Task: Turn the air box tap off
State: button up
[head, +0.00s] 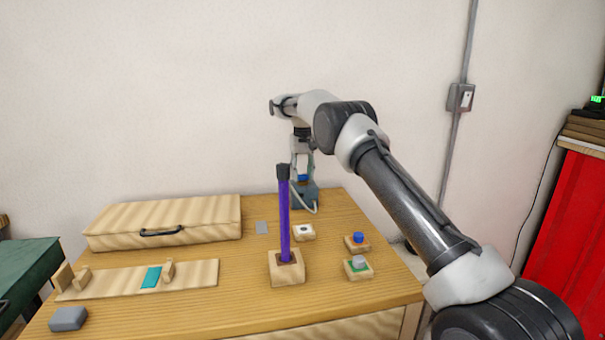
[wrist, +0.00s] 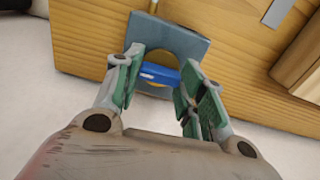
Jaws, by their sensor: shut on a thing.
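The air box (head: 309,197) is a blue-grey block at the back of the table, with a pale hose at its front. The tap is a blue bar handle (wrist: 160,74) on that disc, and a bit of blue (head: 302,177) shows between my fingers in the head view. My gripper (wrist: 162,76) comes down from above and is shut on the tap handle, one green-padded finger at each end. The handle lies nearly crosswise in the wrist view.
A purple rod (head: 285,215) with a black top stands in a wooden block (head: 287,272) in front of the air box. Small wooden blocks with a blue knob (head: 358,238) and a grey knob (head: 359,262) sit at right. A long wooden case (head: 165,220) lies at left.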

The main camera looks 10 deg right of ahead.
jog(key=shift+m, duration=0.3)
jog(key=o, duration=1)
notch_tip(320, 180, up, 7)
jog(key=shift+w+f, duration=0.1)
jog(key=shift+f, duration=0.05)
jog(key=shift+r, duration=0.4)
